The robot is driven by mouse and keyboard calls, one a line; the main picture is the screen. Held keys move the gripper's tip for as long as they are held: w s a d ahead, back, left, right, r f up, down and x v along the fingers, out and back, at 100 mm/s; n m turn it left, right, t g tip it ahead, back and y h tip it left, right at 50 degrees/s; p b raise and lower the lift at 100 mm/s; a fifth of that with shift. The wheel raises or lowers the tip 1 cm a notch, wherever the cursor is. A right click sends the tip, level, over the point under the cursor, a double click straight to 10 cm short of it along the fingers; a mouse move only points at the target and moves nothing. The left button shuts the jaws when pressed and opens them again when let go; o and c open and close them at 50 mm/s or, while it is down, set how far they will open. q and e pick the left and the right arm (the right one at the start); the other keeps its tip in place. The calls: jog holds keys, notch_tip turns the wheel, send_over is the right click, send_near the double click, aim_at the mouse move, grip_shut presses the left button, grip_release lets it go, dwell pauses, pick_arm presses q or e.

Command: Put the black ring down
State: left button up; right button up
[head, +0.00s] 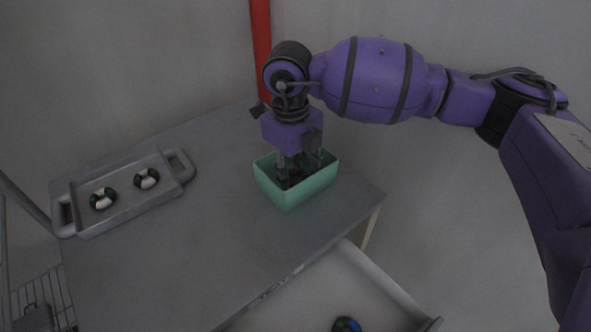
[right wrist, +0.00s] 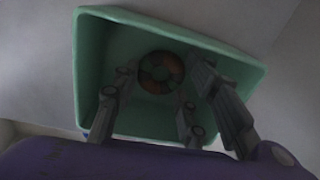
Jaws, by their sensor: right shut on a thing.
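My right gripper (head: 299,167) reaches down inside the green box (head: 297,196) on the grey table. In the right wrist view my right gripper (right wrist: 163,84) has its fingers on both sides of a dark ring with brownish-orange patches (right wrist: 161,72), the likely black ring, and is shut on it. The ring shows against the inside of the green box (right wrist: 92,60). I cannot tell whether it touches the box floor. In the head view the ring is hidden by the gripper and box wall. My left gripper is not in view.
A grey tray (head: 127,205) with handles holds two white-and-dark rings (head: 103,198) (head: 147,179) at the left. An open drawer (head: 300,305) in front holds a blue-and-black thing (head: 346,325). A red post (head: 261,45) stands behind. The table's middle (head: 205,240) is clear.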

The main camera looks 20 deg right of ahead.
jog(key=shift+f, duration=0.2)
jog(key=o, duration=1)
jog(key=shift+o, duration=0.2)
notch_tip(320, 180, up, 12)
jog(key=shift+s+a+r, duration=0.15)
jog(key=shift+a+r, duration=0.1)
jog(key=shift+a, duration=0.15)
